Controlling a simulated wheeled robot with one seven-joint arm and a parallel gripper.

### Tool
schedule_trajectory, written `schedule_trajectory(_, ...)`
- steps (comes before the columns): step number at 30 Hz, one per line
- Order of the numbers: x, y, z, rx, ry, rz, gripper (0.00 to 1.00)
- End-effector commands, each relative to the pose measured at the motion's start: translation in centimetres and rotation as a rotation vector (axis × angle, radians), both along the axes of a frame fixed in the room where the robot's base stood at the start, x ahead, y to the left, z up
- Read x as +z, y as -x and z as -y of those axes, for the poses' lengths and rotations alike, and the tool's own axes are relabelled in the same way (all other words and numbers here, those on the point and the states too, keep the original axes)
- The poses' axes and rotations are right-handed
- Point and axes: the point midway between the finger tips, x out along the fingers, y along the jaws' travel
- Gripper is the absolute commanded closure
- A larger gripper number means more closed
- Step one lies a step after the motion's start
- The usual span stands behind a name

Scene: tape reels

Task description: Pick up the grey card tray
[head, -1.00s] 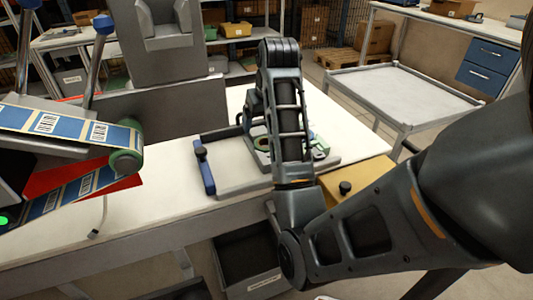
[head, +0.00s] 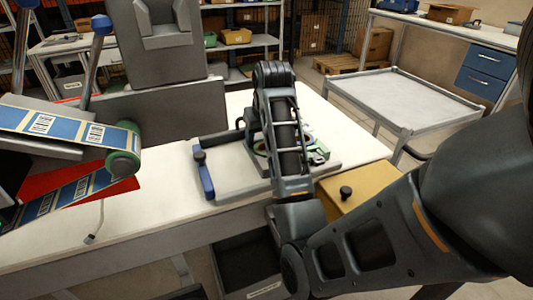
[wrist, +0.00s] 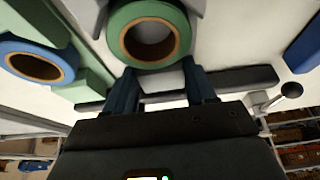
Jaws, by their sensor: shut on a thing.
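The grey card tray (wrist: 165,83) shows in the wrist view, partly hidden, between my two dark fingers and under a green tape reel (wrist: 150,35). My gripper (wrist: 160,72) is shut on the tray, one finger on each side of it, just below the reel. The reel's brown core faces the camera. In the head view my arm hides the gripper and most of the tray. I cannot tell whether the tray is clear of the surface under it.
A blue reel (wrist: 38,62) lies beside a green block. In the head view, a grey board with a blue handle (head: 205,175) lies on the white bench (head: 140,205). A yellow box (head: 365,190) is right. A label machine with a green roller (head: 122,163) stands left.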

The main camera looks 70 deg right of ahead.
Motion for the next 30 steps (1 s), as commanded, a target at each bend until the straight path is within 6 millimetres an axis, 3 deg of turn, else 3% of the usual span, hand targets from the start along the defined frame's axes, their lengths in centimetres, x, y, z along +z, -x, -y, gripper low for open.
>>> schedule_trajectory(9, 0.0, 0.0, 0.0, 0.0, 0.0, 0.0, 0.82)
schedule_trajectory(20, 0.5, 0.0, 0.0, 0.0, 0.002, 0.001, 0.82)
schedule_trajectory(30, 3.9, 0.0, 0.1, -0.001, 0.002, 0.002, 0.82)
